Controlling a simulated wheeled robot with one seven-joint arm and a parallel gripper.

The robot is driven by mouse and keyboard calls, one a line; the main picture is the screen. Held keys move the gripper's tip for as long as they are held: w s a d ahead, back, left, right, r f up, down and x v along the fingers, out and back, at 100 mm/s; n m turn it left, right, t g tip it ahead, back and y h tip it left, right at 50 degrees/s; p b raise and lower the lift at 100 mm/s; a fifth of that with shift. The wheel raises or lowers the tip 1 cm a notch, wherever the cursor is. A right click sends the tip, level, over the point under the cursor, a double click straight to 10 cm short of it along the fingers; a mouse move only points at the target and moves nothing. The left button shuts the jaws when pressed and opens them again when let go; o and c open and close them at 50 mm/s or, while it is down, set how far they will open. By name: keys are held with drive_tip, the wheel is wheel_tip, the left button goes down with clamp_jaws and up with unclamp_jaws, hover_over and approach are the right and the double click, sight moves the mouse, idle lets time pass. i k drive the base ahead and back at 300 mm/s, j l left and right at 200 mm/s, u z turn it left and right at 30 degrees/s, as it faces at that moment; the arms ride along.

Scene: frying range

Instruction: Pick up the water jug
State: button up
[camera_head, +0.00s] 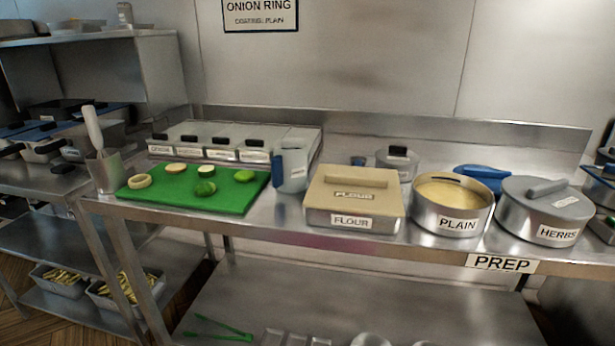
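A pale grey jug (297,169) with a dark blue handle on its left side stands upright on the steel prep table (290,212). It looks like the water jug, though I cannot see what is in it. It stands between the green cutting board and the flour box, close to both. My gripper is not in view.
The green board (233,197) holds several food pieces. The flour box (340,197), the plain pot (449,219) and the lidded herbs pot (544,217) stand to the right. A lidded container row (230,137) lies behind. Room around the jug is tight.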

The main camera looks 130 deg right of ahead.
sight(290, 163)
drive_tip(key=z, duration=5.15)
